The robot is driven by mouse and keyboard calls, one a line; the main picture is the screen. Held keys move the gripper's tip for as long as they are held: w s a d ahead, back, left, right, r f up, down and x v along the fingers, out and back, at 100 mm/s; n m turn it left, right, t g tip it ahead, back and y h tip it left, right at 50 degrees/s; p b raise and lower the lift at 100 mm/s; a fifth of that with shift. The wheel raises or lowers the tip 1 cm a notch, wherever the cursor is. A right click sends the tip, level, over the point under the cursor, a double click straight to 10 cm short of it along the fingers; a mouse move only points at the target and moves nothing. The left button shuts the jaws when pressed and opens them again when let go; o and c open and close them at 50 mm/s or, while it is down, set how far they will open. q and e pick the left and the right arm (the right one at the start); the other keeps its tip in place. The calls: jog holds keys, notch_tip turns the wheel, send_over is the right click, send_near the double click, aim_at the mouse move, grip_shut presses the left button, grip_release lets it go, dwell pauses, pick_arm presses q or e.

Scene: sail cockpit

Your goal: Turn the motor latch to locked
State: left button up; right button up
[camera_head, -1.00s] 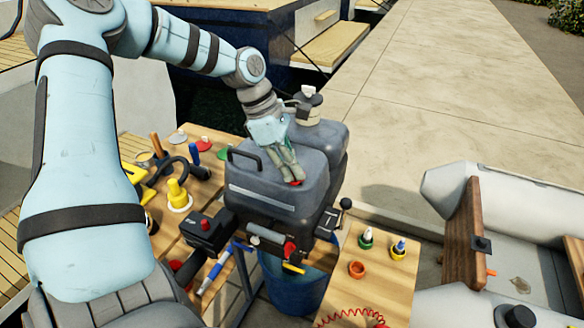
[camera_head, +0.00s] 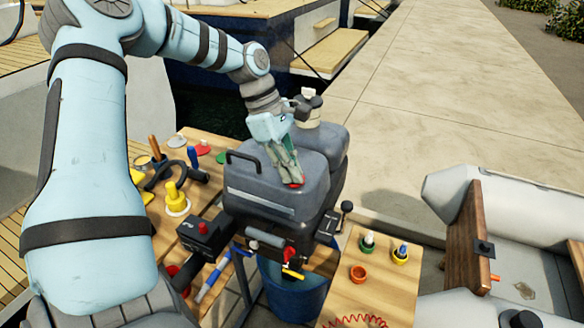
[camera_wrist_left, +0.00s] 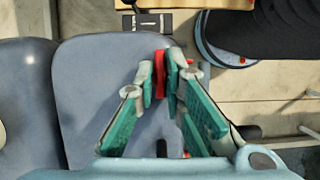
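A grey outboard motor (camera_head: 262,184) stands in the middle of the head view, with a red latch piece (camera_head: 294,185) on its cowl. My left gripper (camera_head: 291,177) reaches down to it from above. In the left wrist view, the red latch (camera_wrist_left: 160,74) sits between the two fingertips (camera_wrist_left: 160,82), which are closed against its sides. Most of the latch is hidden by the fingers in the head view, so its exact angle is hard to tell. My right gripper is not in view.
Left of the motor, a wooden bench (camera_head: 188,140) holds tools and a yellow fitting (camera_head: 175,196). A blue bucket (camera_head: 290,302) stands below. A right-hand table (camera_head: 384,295) holds small pots. An inflatable boat (camera_head: 440,190) lies at the right.

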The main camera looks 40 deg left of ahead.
pick_arm(q)
jog(key=o, duration=0.3)
jog(key=v, duration=1.2)
jog(key=shift+a, duration=0.15)
